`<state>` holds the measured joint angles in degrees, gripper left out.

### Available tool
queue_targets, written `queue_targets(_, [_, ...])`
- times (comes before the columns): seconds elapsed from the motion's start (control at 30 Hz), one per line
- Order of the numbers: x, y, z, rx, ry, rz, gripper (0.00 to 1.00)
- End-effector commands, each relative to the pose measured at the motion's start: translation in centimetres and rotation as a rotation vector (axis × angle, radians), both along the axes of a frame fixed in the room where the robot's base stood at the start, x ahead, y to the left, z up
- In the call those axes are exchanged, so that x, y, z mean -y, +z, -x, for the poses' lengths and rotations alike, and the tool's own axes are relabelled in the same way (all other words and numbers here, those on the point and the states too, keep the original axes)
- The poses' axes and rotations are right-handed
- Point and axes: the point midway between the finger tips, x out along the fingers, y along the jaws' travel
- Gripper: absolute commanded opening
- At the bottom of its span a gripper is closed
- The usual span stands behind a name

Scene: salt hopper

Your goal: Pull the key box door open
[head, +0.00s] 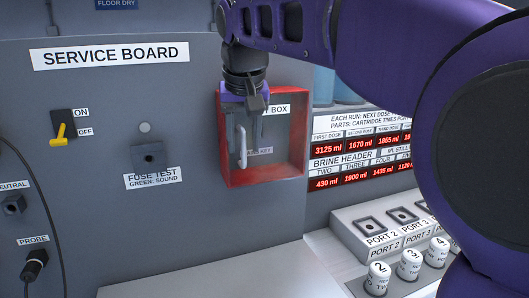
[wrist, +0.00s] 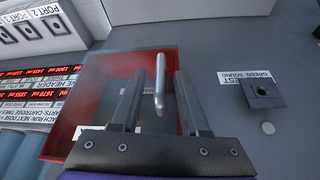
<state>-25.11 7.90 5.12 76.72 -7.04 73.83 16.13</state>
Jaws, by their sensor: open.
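The key box (head: 298,150) is a red-framed box on the service board, with a pale upright handle (head: 241,147) at its front left. The label at its top is partly hidden by my gripper (head: 252,118). A door panel is hard to make out; grey shows inside the red frame. My gripper is open in front of the box's upper part. The red box (wrist: 62,117) lies behind the fingers.
Left of the box are a fuse test socket (head: 150,157) and a yellow on/off switch (head: 62,130). Red number displays (head: 360,140) and a block of ports (head: 385,228) stand to the right. A pale ledge (head: 200,280) lies below.

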Motion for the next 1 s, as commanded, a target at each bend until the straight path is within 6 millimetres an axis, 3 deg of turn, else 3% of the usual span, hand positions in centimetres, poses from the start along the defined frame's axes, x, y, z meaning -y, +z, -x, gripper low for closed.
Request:
queue_targets(0.2, [-0.2, -1.9, -0.8, 0.000, 0.000, 0.000, 0.45])
queue_targets(0.5, [-0.2, -2.1, -0.9, 0.000, 0.000, 0.000, 0.45])
queue_targets(0.53, [-0.2, -2.1, -0.9, 0.000, 0.000, 0.000, 0.43])
queue_targets(0.77, [-0.2, -2.1, -0.9, 0.000, 0.000, 0.000, 0.01])
queue_targets(1.0, [-0.2, -2.1, -0.9, 0.001, 0.000, 0.000, 0.00])
